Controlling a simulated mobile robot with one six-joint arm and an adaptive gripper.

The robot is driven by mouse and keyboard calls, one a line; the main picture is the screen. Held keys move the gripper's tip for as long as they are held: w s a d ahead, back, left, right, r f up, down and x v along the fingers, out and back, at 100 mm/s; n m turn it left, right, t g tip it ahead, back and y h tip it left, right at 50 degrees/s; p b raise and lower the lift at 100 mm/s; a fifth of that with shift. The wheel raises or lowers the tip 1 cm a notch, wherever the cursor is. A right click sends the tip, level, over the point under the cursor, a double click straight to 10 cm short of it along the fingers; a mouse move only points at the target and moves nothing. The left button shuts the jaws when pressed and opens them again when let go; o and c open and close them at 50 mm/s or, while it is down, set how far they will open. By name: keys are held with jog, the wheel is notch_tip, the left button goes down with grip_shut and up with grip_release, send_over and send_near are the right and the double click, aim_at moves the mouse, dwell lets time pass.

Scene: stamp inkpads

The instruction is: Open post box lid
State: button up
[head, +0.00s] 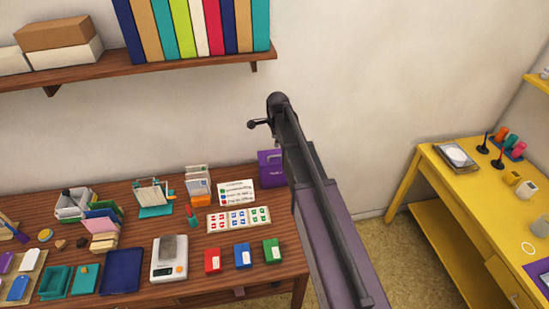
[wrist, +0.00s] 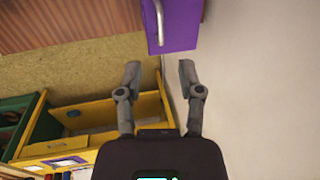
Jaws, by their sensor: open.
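The purple post box (head: 268,164) stands at the right end of the wooden table, partly hidden by my arm in the head view. In the wrist view the purple box (wrist: 183,25) shows at the top, cut off by the frame edge, with a pale metal handle (wrist: 160,22) on it. My gripper (wrist: 160,70) is open and empty, its two fingers apart below the box in the picture. The fingertips do not appear to touch the box or handle. I cannot tell the lid's state.
The wooden table (head: 133,225) holds red, blue and green inkpads, a scale (head: 168,272) and letter holders. A shelf (head: 145,70) with binders hangs above. A yellow desk (head: 456,190) stands at the right, with open floor between.

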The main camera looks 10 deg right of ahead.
aim_at(274, 156)
jog(key=shift+w+f+b, duration=0.3)
jog(key=shift+f+b, duration=1.2)
jog(key=shift+f, duration=0.1)
jog(key=shift+w+f+b, duration=0.35)
jog(key=shift+f+b, duration=1.1)
jog(key=shift+f, duration=0.1)
jog(key=shift+w+f+b, duration=0.3)
jog(key=shift+f+b, duration=1.2)
jog(key=shift+f, duration=0.1)
grip_shut()
